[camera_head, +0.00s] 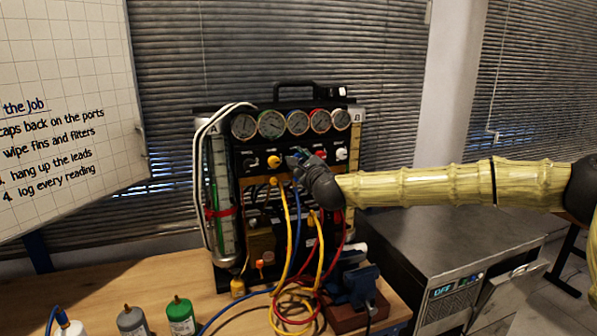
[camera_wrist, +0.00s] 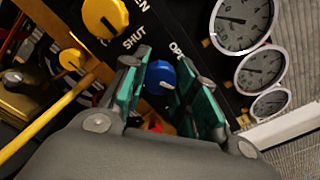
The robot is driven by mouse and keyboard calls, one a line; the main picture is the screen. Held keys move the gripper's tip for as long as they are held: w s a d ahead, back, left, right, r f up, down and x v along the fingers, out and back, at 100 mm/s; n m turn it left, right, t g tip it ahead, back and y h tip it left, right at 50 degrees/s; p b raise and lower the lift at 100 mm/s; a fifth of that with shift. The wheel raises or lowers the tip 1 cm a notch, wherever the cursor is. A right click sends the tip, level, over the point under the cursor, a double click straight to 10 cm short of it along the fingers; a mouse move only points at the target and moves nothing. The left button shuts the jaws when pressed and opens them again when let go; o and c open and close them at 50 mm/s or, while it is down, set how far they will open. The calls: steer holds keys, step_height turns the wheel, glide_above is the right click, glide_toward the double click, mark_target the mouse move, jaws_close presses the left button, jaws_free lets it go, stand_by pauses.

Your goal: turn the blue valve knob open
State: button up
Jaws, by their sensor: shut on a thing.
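The blue valve knob (camera_wrist: 160,77) sits on the rig's black panel, between the two green-padded fingers of my gripper (camera_wrist: 164,68) in the wrist view. My gripper is shut on the knob, one finger at each side. Printed SHUT shows to the knob's upper left, and the start of OPEN shows above it. I cannot tell which way the knob points. In the head view my gripper (camera_head: 301,160) is at the panel below the gauges, and it mostly hides the knob there.
A yellow knob (camera_head: 273,162) is close on the left; a white knob (camera_head: 341,154) is to the right. Round gauges (camera_head: 270,124) line the panel above. Yellow, red and blue hoses (camera_head: 284,235) hang below. Bottles (camera_head: 180,315) stand on the bench, and a blue vise (camera_head: 358,283) is at front right.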

steer(key=n+b, duration=0.7)
steer(key=n, duration=0.5)
steer(key=shift+f+n, duration=0.1)
steer(key=shift+n, duration=0.2)
stand_by(0.4)
steer(key=o, duration=1)
steer(key=v, duration=1.2)
steer(key=shift+s, duration=0.1)
